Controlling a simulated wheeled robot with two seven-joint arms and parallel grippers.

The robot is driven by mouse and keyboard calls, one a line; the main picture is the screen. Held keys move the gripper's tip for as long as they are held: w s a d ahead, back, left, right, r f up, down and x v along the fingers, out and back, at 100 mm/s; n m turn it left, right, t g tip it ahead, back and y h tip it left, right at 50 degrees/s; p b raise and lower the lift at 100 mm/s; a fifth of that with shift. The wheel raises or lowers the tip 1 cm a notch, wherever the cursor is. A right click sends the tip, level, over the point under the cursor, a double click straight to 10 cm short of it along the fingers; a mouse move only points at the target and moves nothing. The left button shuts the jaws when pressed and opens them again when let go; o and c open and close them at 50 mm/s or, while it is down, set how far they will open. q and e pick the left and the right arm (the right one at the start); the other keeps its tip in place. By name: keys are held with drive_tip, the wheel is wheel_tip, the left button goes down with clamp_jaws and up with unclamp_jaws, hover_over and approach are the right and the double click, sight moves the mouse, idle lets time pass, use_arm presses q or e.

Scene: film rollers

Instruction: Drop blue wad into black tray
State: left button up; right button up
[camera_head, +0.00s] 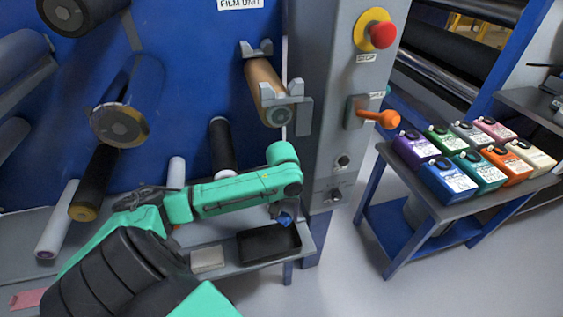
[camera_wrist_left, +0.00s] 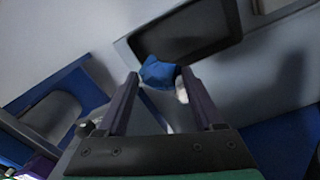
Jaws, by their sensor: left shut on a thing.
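The blue wad (camera_head: 285,219) is held at the end of my left gripper (camera_head: 281,211), above the black tray (camera_head: 262,254). In the left wrist view the crumpled blue wad (camera_wrist_left: 158,72) sits between the two fingertips of my left gripper (camera_wrist_left: 163,80), which is shut on it. A small white patch shows beside the wad at the right fingertip. The black tray (camera_wrist_left: 190,28) lies just beyond the wad in that view, and its inside looks empty. My right gripper is not in view.
The tray rests on a grey shelf (camera_head: 228,268) beside a pale block (camera_head: 208,258). A grey column with an orange lever (camera_head: 378,118) and a red stop button (camera_head: 383,35) stands to the right. A blue-framed table (camera_head: 440,212) holds several coloured jugs. Rollers fill the left.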

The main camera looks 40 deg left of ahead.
sight(282, 223)
use_arm(q)
drive_tip(key=f, duration=0.4)
drive_tip(key=shift+s+f, duration=0.15)
drive_tip(key=shift+s, duration=0.25)
wheel_tip(282, 223, down, 4)
drive_tip(key=shift+w+f+b, duration=0.15)
drive_tip(key=shift+b, duration=0.4)
drive_tip(key=shift+f, duration=0.3)
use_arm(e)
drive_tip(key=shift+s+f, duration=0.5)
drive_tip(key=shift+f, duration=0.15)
use_arm(q)
drive_tip(key=shift+f, duration=0.55)
drive_tip(key=o, duration=1.4)
drive_tip(key=shift+o, duration=0.2)
